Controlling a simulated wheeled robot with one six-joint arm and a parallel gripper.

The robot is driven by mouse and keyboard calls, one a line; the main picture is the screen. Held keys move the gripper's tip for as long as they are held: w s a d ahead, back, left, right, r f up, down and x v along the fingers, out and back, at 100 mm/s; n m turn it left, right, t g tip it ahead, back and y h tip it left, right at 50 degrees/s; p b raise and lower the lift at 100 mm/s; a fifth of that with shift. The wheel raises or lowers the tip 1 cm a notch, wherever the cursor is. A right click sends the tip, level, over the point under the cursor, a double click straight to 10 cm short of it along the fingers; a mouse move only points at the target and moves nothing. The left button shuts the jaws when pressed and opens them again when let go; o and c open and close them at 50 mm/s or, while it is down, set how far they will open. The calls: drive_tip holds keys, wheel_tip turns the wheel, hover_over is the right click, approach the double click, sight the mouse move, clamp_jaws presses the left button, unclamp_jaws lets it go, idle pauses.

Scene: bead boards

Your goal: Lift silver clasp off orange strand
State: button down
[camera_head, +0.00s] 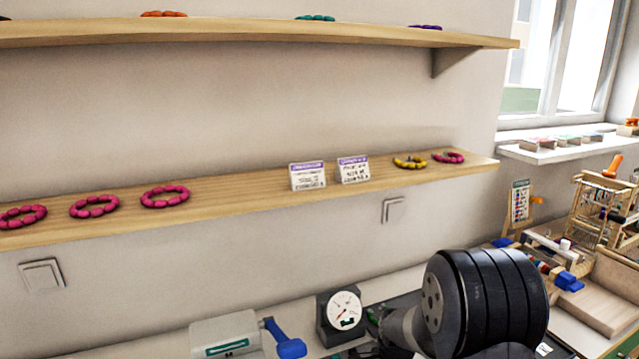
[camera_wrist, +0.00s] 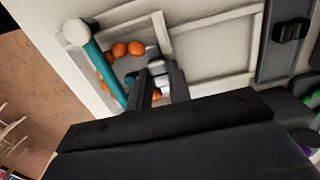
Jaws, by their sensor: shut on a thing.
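In the wrist view, my gripper (camera_wrist: 158,72) reaches into a pale, divided tray, with its two dark fingers closed on a small silver clasp (camera_wrist: 157,66). The clasp is partly hidden by the fingers. The orange strand (camera_wrist: 121,49) lies around it as a curve of round orange beads, some of them behind the fingers. I cannot tell whether the clasp still touches the strand. My gripper does not show in the head view.
A teal rod (camera_wrist: 103,66) with a white end lies close left of the strand. Pale tray dividers (camera_wrist: 215,20) rise beyond. Green beads (camera_wrist: 314,98) sit at the right edge. In the head view, a dial gauge (camera_head: 342,312) stands on the bench below a shelf (camera_head: 240,188) holding pink bracelets.

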drive_tip(key=shift+r+p, duration=0.4)
drive_tip(key=shift+r, duration=0.15)
idle(0.8)
drive_tip(key=shift+r+p, duration=1.65)
drive_tip(key=shift+r, duration=0.75)
